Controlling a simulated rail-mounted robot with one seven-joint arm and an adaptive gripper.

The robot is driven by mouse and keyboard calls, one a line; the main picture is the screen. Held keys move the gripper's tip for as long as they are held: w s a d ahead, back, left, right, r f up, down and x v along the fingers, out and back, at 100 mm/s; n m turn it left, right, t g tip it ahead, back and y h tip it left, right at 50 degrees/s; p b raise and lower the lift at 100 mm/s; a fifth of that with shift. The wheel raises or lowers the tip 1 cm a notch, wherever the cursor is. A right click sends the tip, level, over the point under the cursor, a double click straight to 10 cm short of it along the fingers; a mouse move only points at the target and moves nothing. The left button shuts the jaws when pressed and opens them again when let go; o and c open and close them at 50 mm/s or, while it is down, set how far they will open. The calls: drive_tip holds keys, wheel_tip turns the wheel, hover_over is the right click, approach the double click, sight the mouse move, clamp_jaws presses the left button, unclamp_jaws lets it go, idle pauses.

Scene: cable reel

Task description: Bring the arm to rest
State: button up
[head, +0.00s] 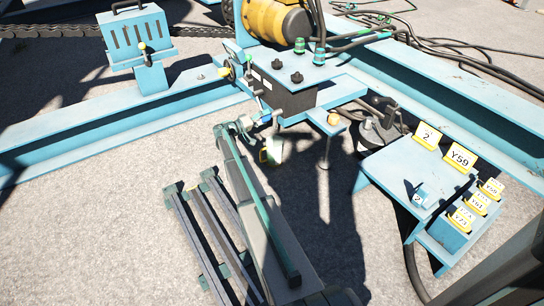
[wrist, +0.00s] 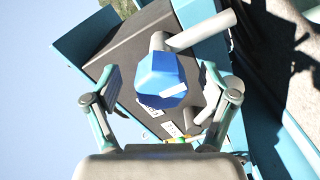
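My gripper (head: 249,127) is at the far end of my grey and teal arm, beside the control box of the blue machine. In the wrist view my gripper (wrist: 162,75) has its two fingers spread wide apart. A blue faceted knob (wrist: 163,76) on a grey lever (wrist: 202,30) shows in the gap between them, with no finger seen touching it. The knob also shows as a small blue spot in the head view (head: 266,117). Whether the knob lies between the fingertips or beyond them, I cannot tell.
The dark control box (head: 286,95) stands close to my gripper. A yellow motor (head: 277,19) is behind it. A blue table (head: 400,178) with yellow number tags (head: 459,157) is at the right. A slatted rack (head: 203,232) lies left of my arm. Open gravel (head: 110,225) is at the lower left.

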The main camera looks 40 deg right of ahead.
drive_tip(key=shift+o, duration=0.7)
drive_tip(key=shift+a, duration=0.1)
drive_tip(key=shift+w+a, duration=0.25)
drive_tip(key=shift+a, duration=1.2)
drive_tip(key=shift+w+a, duration=0.2)
drive_tip(key=shift+a, duration=1.2)
